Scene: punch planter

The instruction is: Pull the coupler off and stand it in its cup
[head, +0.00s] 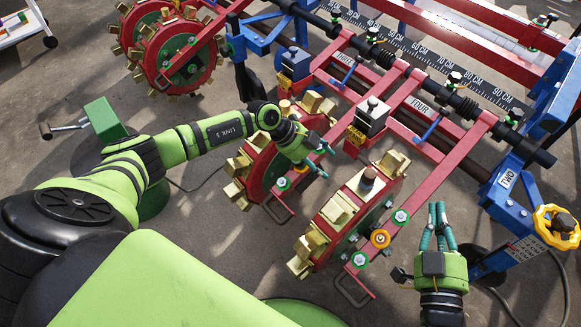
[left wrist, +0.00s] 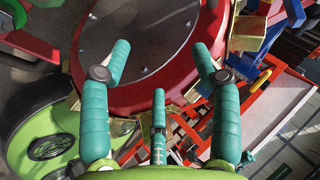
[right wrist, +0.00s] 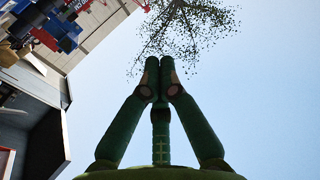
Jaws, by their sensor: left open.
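I cannot tell for sure which part is the coupler, and I cannot make out its cup. An orange ring fitting (head: 380,238) sits on the side of the near red punch wheel (head: 350,210).
The red planter frame (head: 430,150) and a black shaft (head: 400,72) fill the upper right. A blue end stand (head: 505,205) with a yellow handwheel (head: 556,227) is close to the right gripper. More punch wheels (head: 180,58) are upper left. Bare floor lies between.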

